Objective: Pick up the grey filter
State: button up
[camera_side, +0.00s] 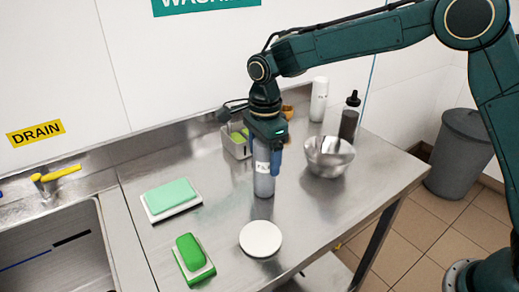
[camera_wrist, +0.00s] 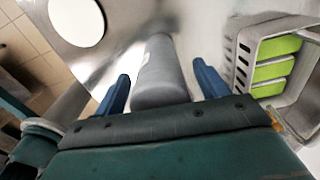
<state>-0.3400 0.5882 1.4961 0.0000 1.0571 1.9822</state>
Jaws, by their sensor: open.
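The grey filter (camera_side: 264,180) is an upright grey cylinder with a white label, standing on the steel counter. In the wrist view the filter (camera_wrist: 160,72) lies between the two blue fingers of my gripper (camera_wrist: 162,84). My gripper (camera_side: 268,152) is at the filter's upper part in the side view. The fingers are open, one on each side of the filter, with a visible gap on both sides in the wrist view. The filter's top is hidden behind my gripper in the side view.
A caddy with green sponges (camera_side: 238,146) stands close behind left of the filter. A metal bowl (camera_side: 328,158) is to the right, a white disc (camera_side: 260,239) in front. Green pads (camera_side: 171,198) and (camera_side: 191,252) lie left, near the sink (camera_side: 55,250). Bottles (camera_side: 349,116) stand behind.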

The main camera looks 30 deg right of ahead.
jog(key=shift+f, duration=0.5)
jog(key=shift+c, duration=0.4)
jog(key=c, duration=1.2)
jog(key=shift+o, duration=0.2)
jog(key=shift+r, duration=0.1)
notch_tip(320, 180, up, 20)
